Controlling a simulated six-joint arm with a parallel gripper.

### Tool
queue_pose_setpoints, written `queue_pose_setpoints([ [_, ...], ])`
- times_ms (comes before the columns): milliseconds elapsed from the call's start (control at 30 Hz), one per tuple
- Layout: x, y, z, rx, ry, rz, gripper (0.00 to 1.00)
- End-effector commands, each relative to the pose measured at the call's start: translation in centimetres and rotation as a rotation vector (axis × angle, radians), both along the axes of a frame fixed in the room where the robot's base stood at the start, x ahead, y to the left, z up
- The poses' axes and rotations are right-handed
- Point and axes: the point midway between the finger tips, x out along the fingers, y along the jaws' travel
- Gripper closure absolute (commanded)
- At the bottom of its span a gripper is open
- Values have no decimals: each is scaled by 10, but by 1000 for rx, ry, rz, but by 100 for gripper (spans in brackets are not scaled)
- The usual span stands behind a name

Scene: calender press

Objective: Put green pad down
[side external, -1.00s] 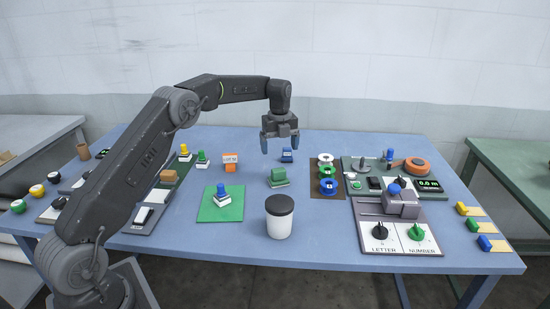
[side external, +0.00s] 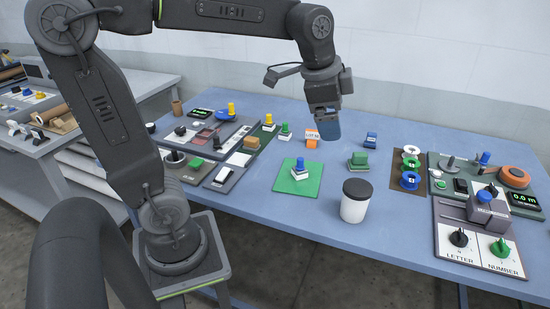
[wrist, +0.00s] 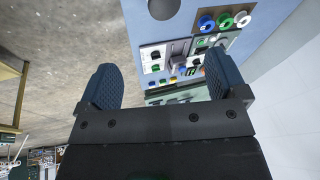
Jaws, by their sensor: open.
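A green block on a pale green base (side external: 358,160), which looks like the green pad, sits on the blue table behind the white jar. A flat green mat (side external: 298,177) lies to its left, with a blue-handled white stamp (side external: 300,169) standing on it. My gripper (side external: 330,132) hangs above the table in the side view, up and left of the green block and apart from it. In the wrist view, my gripper's two fingers (wrist: 164,80) are spread with nothing between them. I cannot make out the green block in the wrist view.
A white jar with a black lid (side external: 355,202) stands at the front. An orange and white block (side external: 312,138) is near my gripper. Coloured rings (side external: 410,164) and the press with dials (side external: 485,215) are at right. Bare table lies between the jar and the press.

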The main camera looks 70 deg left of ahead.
Motion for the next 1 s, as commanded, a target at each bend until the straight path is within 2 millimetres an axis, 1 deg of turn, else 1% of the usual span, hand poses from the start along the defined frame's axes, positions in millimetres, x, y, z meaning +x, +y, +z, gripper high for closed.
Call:
queue_pose_setpoints([
  [33,-24,-8,-2,-32,-31,75,9],
  [100,-52,-16,-9,-85,-67,190,9],
  [200,-85,-24,-23,-158,-107,334,9],
  [333,-113,-30,-40,-232,-140,466,9],
  [400,-122,-32,-46,-258,-150,509,9],
  [500,-127,-33,-50,-276,-156,540,9],
  [1000,-127,-33,-51,-278,-155,546,9],
])
